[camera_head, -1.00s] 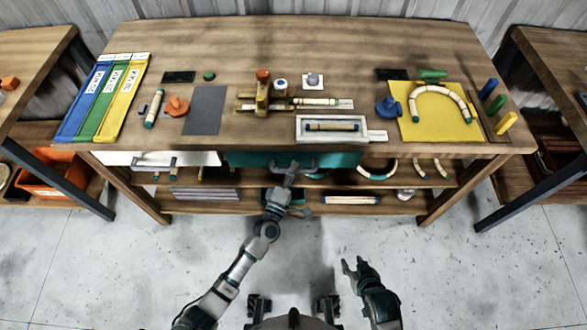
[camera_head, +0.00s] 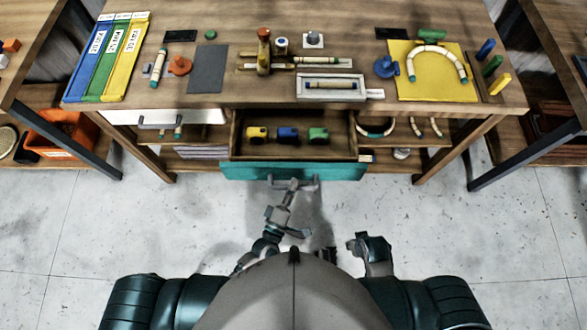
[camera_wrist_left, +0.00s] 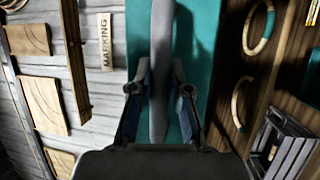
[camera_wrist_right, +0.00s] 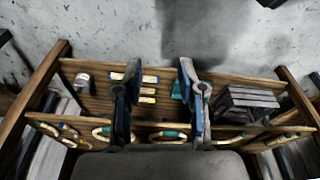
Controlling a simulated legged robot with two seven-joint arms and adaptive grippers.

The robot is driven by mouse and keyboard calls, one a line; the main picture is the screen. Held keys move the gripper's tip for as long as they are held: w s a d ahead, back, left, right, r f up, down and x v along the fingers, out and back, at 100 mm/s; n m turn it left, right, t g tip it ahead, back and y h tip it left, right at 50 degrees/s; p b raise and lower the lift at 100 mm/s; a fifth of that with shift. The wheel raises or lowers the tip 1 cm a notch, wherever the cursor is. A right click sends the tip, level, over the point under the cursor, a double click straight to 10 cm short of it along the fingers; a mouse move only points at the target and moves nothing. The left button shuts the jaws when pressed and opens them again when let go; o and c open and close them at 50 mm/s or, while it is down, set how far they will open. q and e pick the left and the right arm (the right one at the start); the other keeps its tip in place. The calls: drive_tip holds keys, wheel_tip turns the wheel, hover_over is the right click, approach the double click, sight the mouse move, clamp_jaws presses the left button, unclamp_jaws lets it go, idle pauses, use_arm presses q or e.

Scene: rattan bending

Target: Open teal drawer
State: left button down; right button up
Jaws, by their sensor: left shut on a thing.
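The teal drawer (camera_head: 240,171) is pulled well out from under the workbench (camera_head: 222,101). Its wooden interior shows a yellow block (camera_head: 257,134), a blue block (camera_head: 288,135) and a green block (camera_head: 318,135) in a row. My left gripper (camera_head: 292,184) is at the middle of the drawer front, shut on the grey drawer handle (camera_wrist_left: 160,75), which shows between its fingers in the left wrist view. My right gripper (camera_head: 368,243) is away from the drawer, low in the head view. Its fingers are apart and empty in the right wrist view (camera_wrist_right: 158,85).
A white drawer (camera_head: 190,116) is left of the teal one. On the bench are a yellow mat (camera_head: 430,90) with a curved rattan piece, a tray (camera_head: 305,94) and coloured strips at left. Side tables stand left and right. The floor in front is clear.

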use_arm(q)
drive_tip(key=shift+s+f, duration=0.15)
drive_tip(key=shift+s, duration=0.45)
drive_tip(key=shift+s+f, duration=0.15)
drive_tip(key=shift+s, duration=0.45)
use_arm(e)
drive_tip(key=shift+f, duration=0.4)
use_arm(q)
drive_tip(key=c, duration=1.2)
unclamp_jaws()
drive_tip(key=shift+o, duration=0.5)
drive_tip(key=shift+w, duration=0.1)
use_arm(e)
drive_tip(key=shift+w, duration=0.1)
use_arm(q)
drive_tip(key=shift+r, duration=0.1)
drive_tip(key=v, duration=1.2)
